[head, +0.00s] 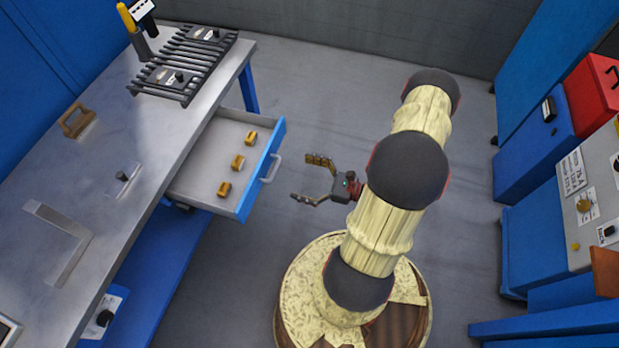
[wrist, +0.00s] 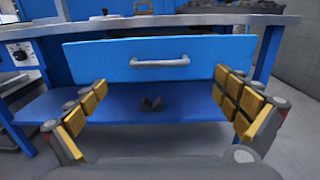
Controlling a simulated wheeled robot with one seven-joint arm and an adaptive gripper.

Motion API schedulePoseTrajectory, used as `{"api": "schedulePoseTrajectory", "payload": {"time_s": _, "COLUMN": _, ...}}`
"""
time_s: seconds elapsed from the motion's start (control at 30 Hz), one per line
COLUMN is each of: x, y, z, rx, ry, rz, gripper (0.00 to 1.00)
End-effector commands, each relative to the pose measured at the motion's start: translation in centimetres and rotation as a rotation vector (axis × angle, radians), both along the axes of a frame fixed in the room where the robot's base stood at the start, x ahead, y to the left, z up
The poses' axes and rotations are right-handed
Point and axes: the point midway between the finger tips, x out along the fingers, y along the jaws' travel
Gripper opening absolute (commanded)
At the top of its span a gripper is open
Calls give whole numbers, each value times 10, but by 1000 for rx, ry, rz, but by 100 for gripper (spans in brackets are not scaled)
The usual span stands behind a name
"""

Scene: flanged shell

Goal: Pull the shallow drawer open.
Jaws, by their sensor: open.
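The shallow drawer (head: 212,165) has a blue front and stands pulled out from under the grey workbench in the head view. Several small yellow-brown pieces lie in it. Its grey bar handle (head: 271,168) is on the front face. In the wrist view the drawer front (wrist: 120,62) faces me with the handle (wrist: 160,61) near its middle. My gripper (head: 306,178) is open and empty, to the right of the handle and apart from it. In the wrist view the two yellow-padded fingers of my gripper (wrist: 168,103) are spread wide, below the handle's level.
The workbench (head: 130,215) holds a slatted rack (head: 185,62), a metal square (head: 62,240) and a wooden-handled tool (head: 76,121). A blue lower shelf (wrist: 200,100) runs under the drawer. Blue cabinets (head: 537,150) stand at the right. Grey floor is clear around the gripper.

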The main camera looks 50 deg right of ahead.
Motion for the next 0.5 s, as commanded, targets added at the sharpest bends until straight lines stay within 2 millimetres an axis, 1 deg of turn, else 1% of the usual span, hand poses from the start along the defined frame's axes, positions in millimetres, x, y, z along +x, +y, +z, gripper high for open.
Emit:
{"api": "schedulePoseTrajectory", "payload": {"time_s": 0.1, "x": -14, "y": -8, "z": 0, "rx": 0, "ry": 0, "rz": -4, "gripper": 100}}
{"api": "schedulePoseTrajectory", "payload": {"time_s": 0.2, "x": -21, "y": -11, "z": 0, "rx": 0, "ry": 1, "rz": -3, "gripper": 100}}
{"api": "schedulePoseTrajectory", "payload": {"time_s": 0.33, "x": -27, "y": -13, "z": 0, "rx": -1, "ry": 0, "rz": -1, "gripper": 100}}
{"api": "schedulePoseTrajectory", "payload": {"time_s": 0.5, "x": -28, "y": -14, "z": 0, "rx": -1, "ry": 0, "rz": 0, "gripper": 100}}
